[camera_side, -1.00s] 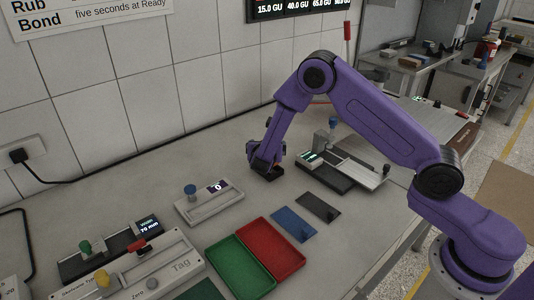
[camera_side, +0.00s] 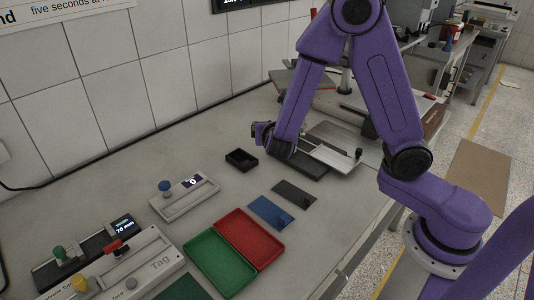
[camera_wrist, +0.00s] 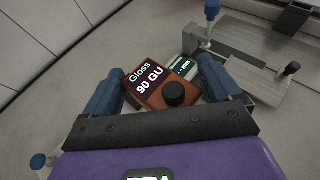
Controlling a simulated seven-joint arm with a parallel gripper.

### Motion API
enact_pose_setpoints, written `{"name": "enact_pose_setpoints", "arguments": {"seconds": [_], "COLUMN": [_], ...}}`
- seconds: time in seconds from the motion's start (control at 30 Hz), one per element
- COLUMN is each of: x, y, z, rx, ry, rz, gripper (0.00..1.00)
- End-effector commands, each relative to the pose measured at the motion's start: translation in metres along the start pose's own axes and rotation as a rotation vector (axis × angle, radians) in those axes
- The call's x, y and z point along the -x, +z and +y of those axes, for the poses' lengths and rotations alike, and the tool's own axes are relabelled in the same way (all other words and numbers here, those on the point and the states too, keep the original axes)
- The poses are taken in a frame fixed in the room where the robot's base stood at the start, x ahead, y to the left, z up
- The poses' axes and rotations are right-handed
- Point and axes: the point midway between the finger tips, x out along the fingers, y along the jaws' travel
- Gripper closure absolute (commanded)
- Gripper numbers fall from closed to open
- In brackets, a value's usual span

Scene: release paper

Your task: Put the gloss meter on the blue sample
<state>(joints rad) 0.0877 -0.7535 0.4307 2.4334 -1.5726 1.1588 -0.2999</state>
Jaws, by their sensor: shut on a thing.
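The gloss meter (camera_wrist: 158,98) is a reddish-brown box with a black knob and a display reading "Gloss 90 GU" in the wrist view. My gripper (camera_wrist: 162,76) is shut on it, with one blue finger on each side. In the side view my gripper (camera_side: 264,137) is above the bench, beyond the empty black holder; the meter is not clearly seen there. The blue sample (camera_side: 268,211) is a flat blue plate lying on the bench, nearer the camera than my gripper and apart from it.
A dark sample plate (camera_side: 294,193) lies beside the blue one. Red (camera_side: 250,238) and green (camera_side: 217,263) trays are nearer the front. An open black holder (camera_side: 240,159), a grey gauge (camera_side: 185,197) with a blue knob, and a metal-topped device (camera_side: 333,148) stand around.

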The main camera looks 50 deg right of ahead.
Motion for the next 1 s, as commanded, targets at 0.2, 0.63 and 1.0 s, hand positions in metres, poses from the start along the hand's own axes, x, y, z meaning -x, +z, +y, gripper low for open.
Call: {"name": "enact_pose_setpoints", "arguments": {"seconds": [0.2, 0.63, 1.0], "x": [0.034, 0.115, 0.155], "y": [-0.015, -0.052, -0.065], "z": [-0.003, -0.041, -0.085], "rx": [-0.006, -0.005, 0.003], "ry": [0.012, 0.015, 0.012], "rz": [0.009, 0.019, 0.002], "gripper": [0.52, 0.52, 0.52]}}
